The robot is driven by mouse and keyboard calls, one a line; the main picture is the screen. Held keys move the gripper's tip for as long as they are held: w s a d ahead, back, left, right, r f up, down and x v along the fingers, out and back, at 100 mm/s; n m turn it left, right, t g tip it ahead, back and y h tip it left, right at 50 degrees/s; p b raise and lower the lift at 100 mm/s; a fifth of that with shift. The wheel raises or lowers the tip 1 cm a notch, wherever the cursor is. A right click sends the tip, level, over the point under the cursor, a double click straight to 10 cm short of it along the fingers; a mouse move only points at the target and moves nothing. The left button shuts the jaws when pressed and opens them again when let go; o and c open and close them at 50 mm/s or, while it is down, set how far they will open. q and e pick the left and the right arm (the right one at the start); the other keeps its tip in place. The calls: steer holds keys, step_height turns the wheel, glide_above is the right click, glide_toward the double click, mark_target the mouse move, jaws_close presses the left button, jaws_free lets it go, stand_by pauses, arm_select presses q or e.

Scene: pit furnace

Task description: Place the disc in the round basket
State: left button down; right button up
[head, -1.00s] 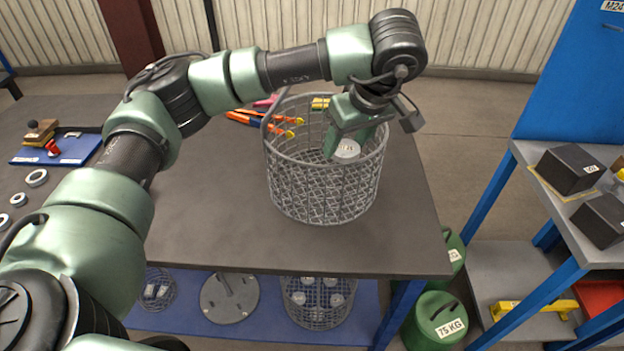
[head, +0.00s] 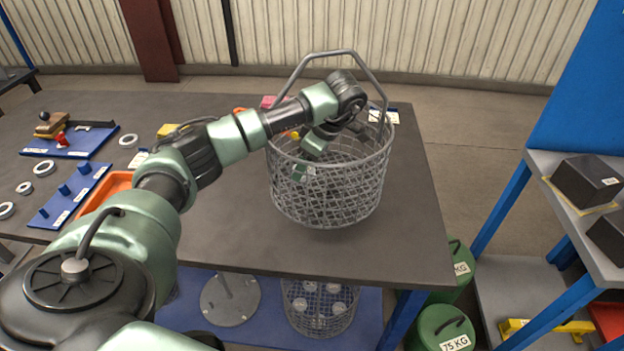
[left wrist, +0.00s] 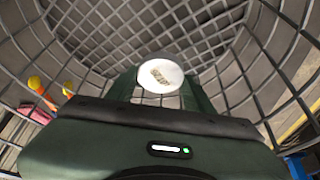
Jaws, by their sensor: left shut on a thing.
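The round basket (head: 327,205) is a grey wire mesh basket with its hoop handle upright, standing on the dark table. My left arm reaches in over its rim. My left gripper (head: 304,174) is inside the basket, seen partly through the mesh, below the rim. It is shut on the disc (left wrist: 160,75), a pale round piece with a small label, held between the two green fingers in the left wrist view. In the head view the disc (head: 311,170) is small and mostly hidden. The mesh surrounds the gripper in the left wrist view. My right gripper is not in view.
Blue trays (head: 72,141) and several metal rings (head: 44,168) lie on the left of the table (head: 235,225). An orange tray (head: 112,183) is beside my arm. The table front is clear. Green weights (head: 440,327) stand on the floor at right.

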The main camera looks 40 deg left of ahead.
arm_select(q)
steer(key=shift+f, duration=0.65)
step_height(320, 180, down, 3)
steer(key=shift+f+p, duration=0.1)
steer(key=shift+p, duration=0.25)
steer(key=shift+f, duration=0.1)
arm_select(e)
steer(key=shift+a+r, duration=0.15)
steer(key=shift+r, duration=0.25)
arm_select(q)
steer(key=shift+f, duration=0.1)
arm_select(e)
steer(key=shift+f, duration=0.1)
arm_select(q)
steer(key=c, duration=0.6)
jaws_free()
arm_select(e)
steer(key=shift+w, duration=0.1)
